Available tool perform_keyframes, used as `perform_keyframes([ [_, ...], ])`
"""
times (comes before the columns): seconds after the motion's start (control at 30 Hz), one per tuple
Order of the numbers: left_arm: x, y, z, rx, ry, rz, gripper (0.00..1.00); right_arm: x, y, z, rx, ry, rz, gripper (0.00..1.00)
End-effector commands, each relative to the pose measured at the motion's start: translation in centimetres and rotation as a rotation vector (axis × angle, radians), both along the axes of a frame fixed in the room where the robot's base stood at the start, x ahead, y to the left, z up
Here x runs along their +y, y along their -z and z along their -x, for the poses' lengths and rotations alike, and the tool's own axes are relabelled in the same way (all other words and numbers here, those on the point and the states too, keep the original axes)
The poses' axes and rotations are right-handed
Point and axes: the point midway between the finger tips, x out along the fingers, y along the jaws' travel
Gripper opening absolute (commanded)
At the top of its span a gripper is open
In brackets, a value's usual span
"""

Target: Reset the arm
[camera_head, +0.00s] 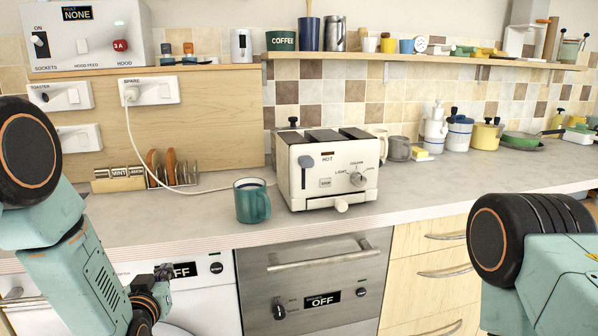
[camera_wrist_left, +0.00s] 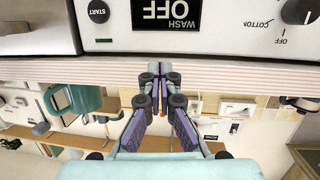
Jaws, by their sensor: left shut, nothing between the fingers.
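My left arm comes in from the left in the head view. Its gripper (camera_head: 160,276) is low in front of the washing machine, below the counter edge. In the left wrist view, which is upside down, the gripper (camera_wrist_left: 160,78) is shut with its fingertips together and nothing between them. A teal mug (camera_head: 252,203) stands upright on the counter, left of the toaster, apart from the gripper. It also seems to show in the wrist view (camera_wrist_left: 72,103). My right arm shows at the lower right of the head view, but its gripper is out of view.
The cream toaster (camera_head: 328,172) stands on the counter (camera_head: 420,186), its cord running left to a wall socket. A toast rack (camera_head: 170,172) stands at the back left. An oven (camera_head: 310,285) and drawers (camera_head: 430,262) lie below the counter. A shelf (camera_head: 420,59) holds cups above.

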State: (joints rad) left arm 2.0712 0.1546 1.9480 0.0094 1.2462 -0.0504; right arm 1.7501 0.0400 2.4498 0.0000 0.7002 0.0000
Motion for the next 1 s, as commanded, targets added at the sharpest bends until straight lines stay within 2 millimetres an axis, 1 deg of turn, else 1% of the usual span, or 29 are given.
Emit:
perform_keyframes([
  [0.03,-0.7,3.0,2.1,0.105,0.012,0.014,0.0,0.0,0.0,0.0,0.001,0.0,0.0,0.4],
  [0.07,-1.0,4.5,3.2,0.163,0.018,0.022,0.0,0.0,0.0,0.0,0.001,0.0,0.0,0.4],
  [0.1,-1.5,6.5,4.9,0.239,0.025,0.032,0.0,0.0,0.0,0.0,0.001,0.0,0.0,0.4],
  [0.17,-2.1,9.3,7.7,0.354,0.035,0.048,0.0,0.0,0.0,0.0,0.001,0.0,0.0,0.4],
  [0.2,-2.5,11.0,9.7,0.427,0.04,0.057,0.0,0.0,0.0,0.0,0.001,0.0,0.0,0.4],
  [0.27,-3.1,13.4,12.9,0.54,0.049,0.07,0.0,0.0,0.0,0.0,0.0,0.0,0.0,0.4],
  [0.3,-3.5,14.8,15.1,0.612,0.054,0.078,0.0,0.0,0.0,0.0,0.0,0.0,0.0,0.4],
  [0.37,-4.0,16.7,18.6,0.723,0.061,0.087,0.0,0.0,0.0,0.0,0.0,0.0,0.0,0.4],
  [0.4,-4.3,17.8,21.0,0.793,0.064,0.093,0.0,0.0,0.0,0.0,0.0,0.0,0.0,0.4],
  [0.47,-4.8,19.2,24.6,0.899,0.07,0.101,0.0,0.0,0.0,0.0,0.0,0.0,0.0,0.4],
  [0.5,-5.0,19.9,27.1,0.969,0.074,0.106,0.0,0.0,0.0,0.0,0.0,0.0,0.0,0.4],
  [0.53,-5.2,20.4,29.0,1.021,0.076,0.108,0.0,0.0,0.0,0.0,0.0,0.0,0.0,0.4],
  [0.57,-5.4,20.7,30.8,1.069,0.079,0.111,0.0,0.0,0.0,0.0,0.001,0.0,0.0,0.4],
  [0.6,-5.6,21.1,33.1,1.13,0.082,0.112,0.0,0.0,0.0,0.0,0.001,0.0,0.0,0.4],
  [0.7,-5.9,21.6,38.1,1.251,0.089,0.113,0.0,0.0,0.0,0.0,0.001,0.0,0.0,0.4],
  [0.8,-6.1,21.9,41.4,1.325,0.097,0.107,0.0,0.0,0.0,0.0,0.001,0.0,0.0,0.4],
  [0.83,-6.1,22.0,42.0,1.339,0.098,0.106,0.0,0.0,0.0,0.0,0.001,0.0,0.0,0.4],
  [0.9,-6.1,22.3,42.9,1.358,0.101,0.103,0.0,0.0,0.0,0.0,0.001,0.0,0.0,0.4],
  [1.0,-6.1,22.5,43.2,1.366,0.101,0.103,0.0,0.0,0.0,0.0,0.001,0.0,0.0,0.4],
])
